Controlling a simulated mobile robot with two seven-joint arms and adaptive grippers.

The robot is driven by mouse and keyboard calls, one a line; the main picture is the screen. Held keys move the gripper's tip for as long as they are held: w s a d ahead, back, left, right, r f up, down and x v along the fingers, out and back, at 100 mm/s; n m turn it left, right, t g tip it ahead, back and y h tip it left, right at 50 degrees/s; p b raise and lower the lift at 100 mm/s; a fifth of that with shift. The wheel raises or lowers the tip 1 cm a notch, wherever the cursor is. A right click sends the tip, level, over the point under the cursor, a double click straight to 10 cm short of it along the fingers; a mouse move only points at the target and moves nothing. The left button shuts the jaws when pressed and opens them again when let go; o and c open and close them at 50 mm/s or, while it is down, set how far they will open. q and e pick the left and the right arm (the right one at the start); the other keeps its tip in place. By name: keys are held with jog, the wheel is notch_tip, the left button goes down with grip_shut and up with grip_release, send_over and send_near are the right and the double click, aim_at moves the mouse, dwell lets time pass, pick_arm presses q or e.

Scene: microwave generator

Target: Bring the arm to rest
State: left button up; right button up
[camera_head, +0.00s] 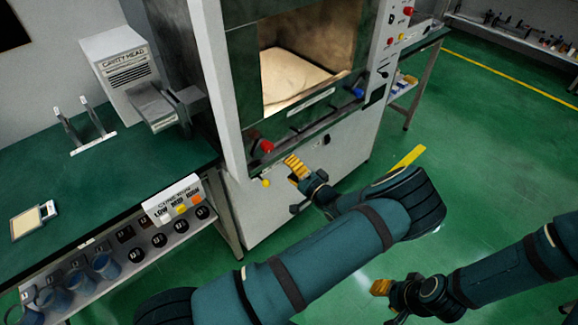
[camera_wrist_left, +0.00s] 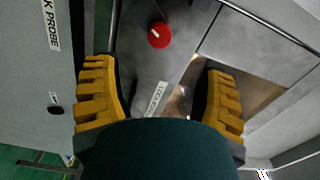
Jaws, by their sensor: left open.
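My left arm (camera_head: 320,255) reaches in from the bottom left of the head view. Its left gripper (camera_head: 296,168) has yellow fingers and is in front of the lower front of the microwave cabinet (camera_head: 275,205), near a red knob (camera_head: 266,146). In the left wrist view, the left gripper (camera_wrist_left: 160,95) is open, its fingers wide apart with nothing between them. The red knob (camera_wrist_left: 159,35) shows beyond the fingers there. My right gripper (camera_head: 382,287) is low over the green floor at the lower right; its jaw state is unclear.
The cabinet's lit chamber (camera_head: 295,75) is visible above the gripper. A green-topped bench (camera_head: 120,185) with a CAVITY HEAD unit (camera_head: 120,65) stands at the left, and its lower shelf holds blue mugs (camera_head: 105,265). Green floor (camera_head: 490,150) is clear at the right.

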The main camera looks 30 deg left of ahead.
dwell(0.3)
pick_arm(q)
jog(key=s+d+f+n+g+h, duration=0.1)
jog(key=s+f+g+h, duration=0.35)
jog(key=s+f, duration=0.4)
jog(key=s+f+n+g+h, duration=0.1)
jog(key=s+f+g+h, duration=0.4)
jog(key=s, duration=0.6)
jog(key=s+d+f+g+h, duration=0.1)
jog(key=s+d+h, duration=0.45)
jog(key=d, duration=0.35)
jog(key=w+d+r+n+t+h, duration=0.2)
jog(key=w+d+r+t+h, duration=0.1)
jog(key=d+r+t+h, duration=0.2)
notch_tip(320, 180, up, 2)
jog(key=shift+w+d+r, duration=0.2)
jog(key=shift+w+d, duration=0.1)
jog(key=shift+d, duration=0.5)
jog(key=shift+d+t+h, duration=0.1)
jog(key=shift+t+h, duration=0.15)
jog(key=shift+h, duration=0.05)
